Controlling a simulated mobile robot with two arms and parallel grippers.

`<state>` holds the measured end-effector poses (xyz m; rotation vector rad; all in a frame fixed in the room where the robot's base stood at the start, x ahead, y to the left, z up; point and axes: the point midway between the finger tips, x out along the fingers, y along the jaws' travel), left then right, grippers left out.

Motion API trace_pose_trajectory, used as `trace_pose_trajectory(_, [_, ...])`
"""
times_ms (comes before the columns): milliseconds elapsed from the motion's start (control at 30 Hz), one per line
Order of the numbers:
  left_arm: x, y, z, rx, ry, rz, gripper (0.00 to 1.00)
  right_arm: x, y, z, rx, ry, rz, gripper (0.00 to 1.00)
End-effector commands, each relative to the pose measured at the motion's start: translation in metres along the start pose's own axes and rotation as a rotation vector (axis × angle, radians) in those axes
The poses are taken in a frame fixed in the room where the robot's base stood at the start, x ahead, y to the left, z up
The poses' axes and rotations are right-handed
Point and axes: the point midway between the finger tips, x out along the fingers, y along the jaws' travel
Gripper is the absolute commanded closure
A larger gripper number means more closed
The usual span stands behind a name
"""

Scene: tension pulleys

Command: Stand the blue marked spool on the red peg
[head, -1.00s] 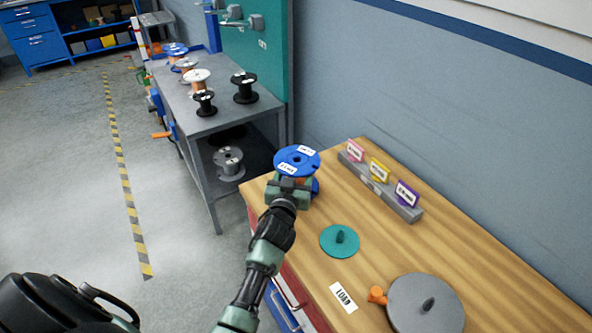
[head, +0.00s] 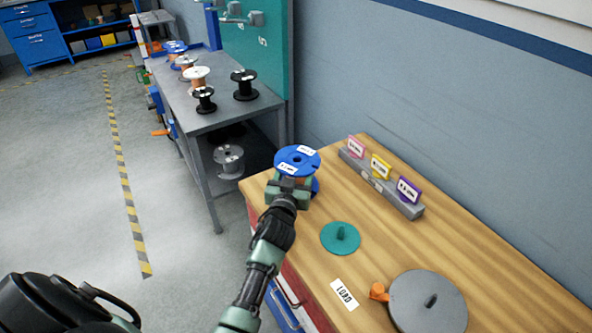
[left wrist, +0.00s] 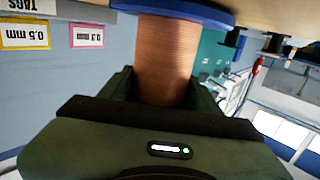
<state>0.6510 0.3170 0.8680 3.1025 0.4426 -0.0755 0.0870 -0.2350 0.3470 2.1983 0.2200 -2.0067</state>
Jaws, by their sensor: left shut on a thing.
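The blue spool (head: 297,158) has blue flanges, white labels on its top flange and copper-coloured wire. It is upright at the far left corner of the wooden bench. My left gripper (head: 289,186) is shut on its wire-wound middle, which also shows in the left wrist view (left wrist: 167,60). I cannot tell whether the lower flange touches the bench. I see no clearly red peg. My right gripper is not in view.
A grey block (head: 400,205) with pink, yellow and purple tags stands along the wall side. A white label (head: 344,294) lies near the bench's front edge. A grey shelf (head: 185,100) with several spools stands behind. The bench wood between discs and tag block is clear.

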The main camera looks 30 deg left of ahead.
Motion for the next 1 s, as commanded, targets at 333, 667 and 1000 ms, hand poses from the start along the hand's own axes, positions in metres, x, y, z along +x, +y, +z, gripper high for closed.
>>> trace_pose_trajectory(333, [0.0000, 0.0004, 0.0023, -0.001, -0.001, 0.000, 1.00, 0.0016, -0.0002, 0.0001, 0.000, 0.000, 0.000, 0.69])
trace_pose_trajectory(667, [-0.0004, 0.0004, 0.0059, -0.001, -0.006, 0.000, 1.00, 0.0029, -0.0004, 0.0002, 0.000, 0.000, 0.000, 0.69])
trace_pose_trajectory(1000, [-0.0010, 0.0004, 0.0092, -0.001, -0.011, -0.001, 0.26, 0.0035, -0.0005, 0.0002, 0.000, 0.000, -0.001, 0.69])
